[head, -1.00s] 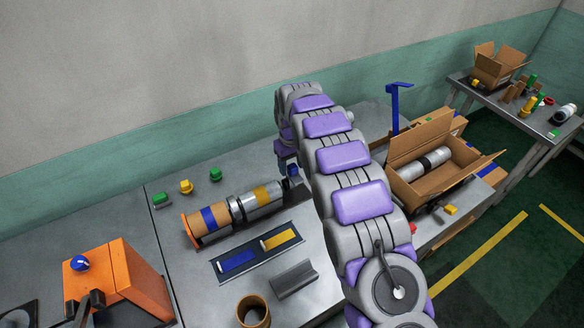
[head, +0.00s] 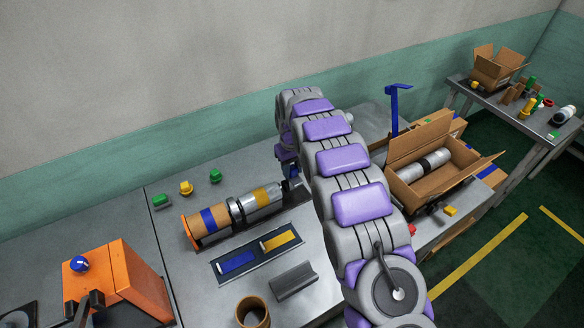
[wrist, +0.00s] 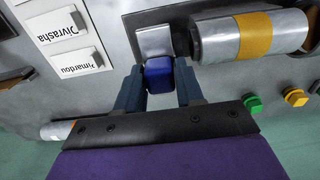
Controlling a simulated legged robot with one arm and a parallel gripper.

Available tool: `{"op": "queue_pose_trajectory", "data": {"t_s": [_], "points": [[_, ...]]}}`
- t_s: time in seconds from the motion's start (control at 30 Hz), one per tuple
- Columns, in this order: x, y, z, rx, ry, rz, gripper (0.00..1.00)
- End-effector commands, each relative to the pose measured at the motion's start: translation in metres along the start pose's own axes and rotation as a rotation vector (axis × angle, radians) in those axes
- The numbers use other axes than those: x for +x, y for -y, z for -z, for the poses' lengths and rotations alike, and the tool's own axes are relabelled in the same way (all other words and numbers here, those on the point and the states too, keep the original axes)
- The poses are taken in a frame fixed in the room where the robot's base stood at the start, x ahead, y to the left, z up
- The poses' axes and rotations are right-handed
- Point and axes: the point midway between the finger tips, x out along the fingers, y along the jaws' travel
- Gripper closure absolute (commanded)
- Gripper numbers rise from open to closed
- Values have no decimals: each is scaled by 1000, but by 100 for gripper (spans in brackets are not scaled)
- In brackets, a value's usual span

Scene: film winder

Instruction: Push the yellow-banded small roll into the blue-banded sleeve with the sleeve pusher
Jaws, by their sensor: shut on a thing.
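The blue-banded sleeve (head: 198,222), a brown tube, lies on a cradle on the table in the head view. The silver yellow-banded small roll (head: 273,196) lies in line with it to the right, past a dark ring. The roll also shows at upper right in the wrist view (wrist: 222,38). The sleeve pusher has a blue handle (wrist: 159,79) and a flat metal plate (wrist: 154,41), beside the roll's end. Contact between plate and roll is unclear. My gripper (wrist: 160,84) is shut on the blue handle; my arm partly hides it in the head view.
A dark tray (head: 222,262) with blue and yellow patches and a grey channel piece (head: 293,281) lie in front. Green and yellow knobs (head: 186,187) stand behind the sleeve. An orange machine (head: 130,280) is at left, an open carton (head: 408,193) at right.

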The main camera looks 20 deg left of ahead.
Motion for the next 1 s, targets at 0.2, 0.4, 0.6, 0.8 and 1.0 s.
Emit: {"op": "queue_pose_trajectory", "data": {"t_s": [0.2, 0.4, 0.6, 0.8, 1.0], "points": [[0, 0, 2, -1, -4, 0, 100], [-1, 6, 2, -2, -4, -1, 100], [-3, 40, 1, -5, -2, 0, 100], [-4, 92, 1, -5, -2, -1, 100], [-3, 138, 2, -5, -5, -1, 100]]}}
